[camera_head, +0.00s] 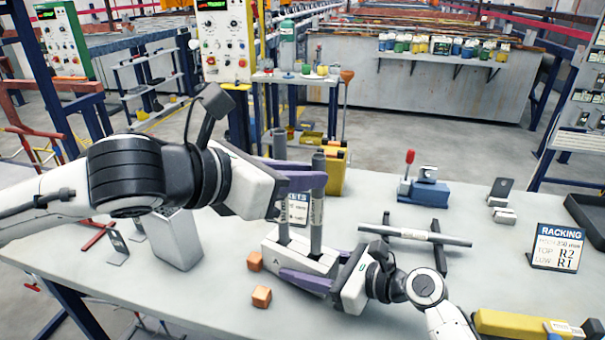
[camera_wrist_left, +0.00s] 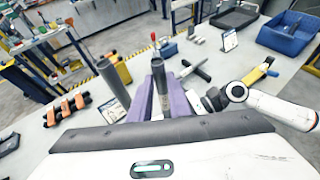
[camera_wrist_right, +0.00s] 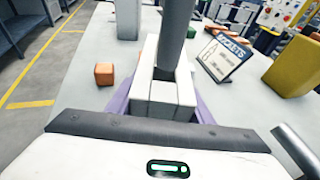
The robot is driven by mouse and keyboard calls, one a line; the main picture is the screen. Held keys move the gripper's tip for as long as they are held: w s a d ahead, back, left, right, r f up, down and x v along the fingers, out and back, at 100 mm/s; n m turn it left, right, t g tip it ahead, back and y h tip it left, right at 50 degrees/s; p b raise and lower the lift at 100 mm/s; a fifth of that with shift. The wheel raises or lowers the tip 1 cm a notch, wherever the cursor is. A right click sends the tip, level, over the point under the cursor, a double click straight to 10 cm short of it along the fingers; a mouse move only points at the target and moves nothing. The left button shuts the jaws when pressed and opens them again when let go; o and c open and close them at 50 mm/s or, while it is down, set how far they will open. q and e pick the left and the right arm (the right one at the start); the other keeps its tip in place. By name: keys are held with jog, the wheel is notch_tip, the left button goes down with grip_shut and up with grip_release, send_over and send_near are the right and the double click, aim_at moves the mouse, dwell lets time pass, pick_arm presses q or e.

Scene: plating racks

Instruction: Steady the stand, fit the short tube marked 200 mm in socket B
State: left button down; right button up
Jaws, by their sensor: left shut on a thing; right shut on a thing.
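The pale stand (camera_head: 300,258) is on the table. My right gripper (camera_head: 312,272) is shut on it with purple fingers along its sides; the stand also shows in the right wrist view (camera_wrist_right: 165,92). A grey tube (camera_head: 281,180) stands upright in the stand's left part. My left gripper (camera_head: 318,180) is shut on a second grey tube (camera_head: 316,215) with a pale label, near its upper part. This tube is about upright and its lower end meets the stand's right part. How deep it sits I cannot tell. The left wrist view shows the labelled tube (camera_wrist_left: 161,92) between the fingers.
A sockets card (camera_wrist_right: 222,55) stands behind the stand. Two orange blocks (camera_head: 261,296) lie in front and left. A long tube (camera_head: 415,235) lies on dark rests at right, near a racking card (camera_head: 557,247). A pale box (camera_head: 176,240) stands at left.

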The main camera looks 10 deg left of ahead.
aim_at(313, 214)
pick_arm(q)
jog(key=shift+f, duration=3.75)
jog(key=c, duration=1.6)
grip_release()
notch_tip(313, 214, up, 10)
pick_arm(e)
jog(key=o, duration=1.3)
